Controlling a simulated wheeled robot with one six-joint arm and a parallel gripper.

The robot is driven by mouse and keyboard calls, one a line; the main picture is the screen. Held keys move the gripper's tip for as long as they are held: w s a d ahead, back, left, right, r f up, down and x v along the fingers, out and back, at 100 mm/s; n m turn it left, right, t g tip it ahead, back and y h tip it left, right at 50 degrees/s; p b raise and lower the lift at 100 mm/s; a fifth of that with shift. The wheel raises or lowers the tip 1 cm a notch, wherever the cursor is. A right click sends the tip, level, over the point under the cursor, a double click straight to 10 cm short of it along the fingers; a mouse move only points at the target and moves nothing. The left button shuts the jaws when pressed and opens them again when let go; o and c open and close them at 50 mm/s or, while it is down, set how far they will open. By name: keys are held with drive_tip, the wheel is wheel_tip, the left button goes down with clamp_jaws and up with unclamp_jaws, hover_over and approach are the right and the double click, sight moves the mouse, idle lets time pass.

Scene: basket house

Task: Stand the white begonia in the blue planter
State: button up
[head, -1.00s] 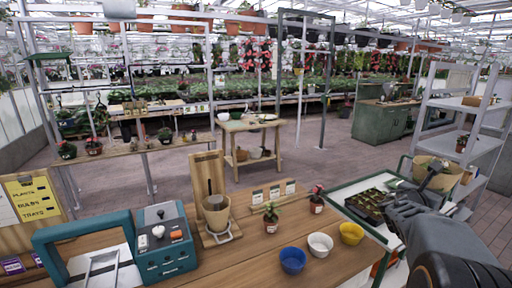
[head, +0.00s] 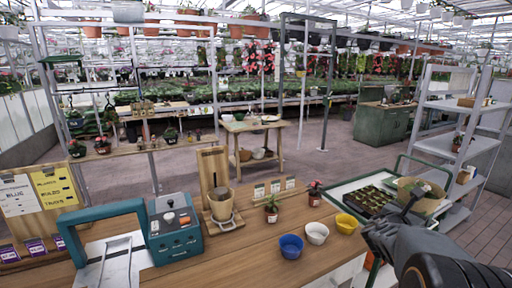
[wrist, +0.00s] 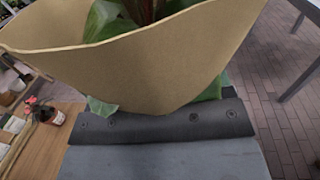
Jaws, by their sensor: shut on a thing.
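The blue planter (head: 291,246) stands empty on the wooden bench, left of a white planter (head: 317,233) and a yellow planter (head: 346,223). My gripper (head: 414,204) is at the right, raised near the tray. It is shut on a leafy plant in a tan flared wrap (wrist: 150,60); the wrap also shows in the head view (head: 428,198). Green leaves and a reddish stem show in the wrist view; no bloom does, so I cannot tell its flower colour. The wrap's lower part is hidden behind the dark gripper pad.
Two small potted plants stand behind the planters, one leafy (head: 271,208) and one red-topped (head: 314,194). A dark seedling tray (head: 368,200) lies at the right. A teal scale (head: 172,228) and a pot on a wooden stand (head: 221,206) are left. Bare bench lies before the planters.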

drive_tip(key=w+a+f+n+t+y, duration=0.1)
drive_tip(key=a+f+n+t+y, duration=0.1)
drive_tip(key=a+f, duration=0.4)
drive_tip(key=w+a+f+n+t+y, duration=0.1)
drive_tip(key=a+f+n+t+y, duration=0.2)
drive_tip(key=a, duration=1.1)
drive_tip(key=w+a+f+n+t+y, duration=0.1)
drive_tip(key=a+f+n+t+y, duration=0.2)
drive_tip(key=a+f+y, duration=0.2)
drive_tip(key=a+f, duration=0.3)
drive_tip(key=a, duration=0.2)
drive_tip(key=shift+w+a+f+n+y, duration=0.15)
drive_tip(key=shift+w+f+n+y, duration=0.15)
drive_tip(key=shift+n, duration=0.1)
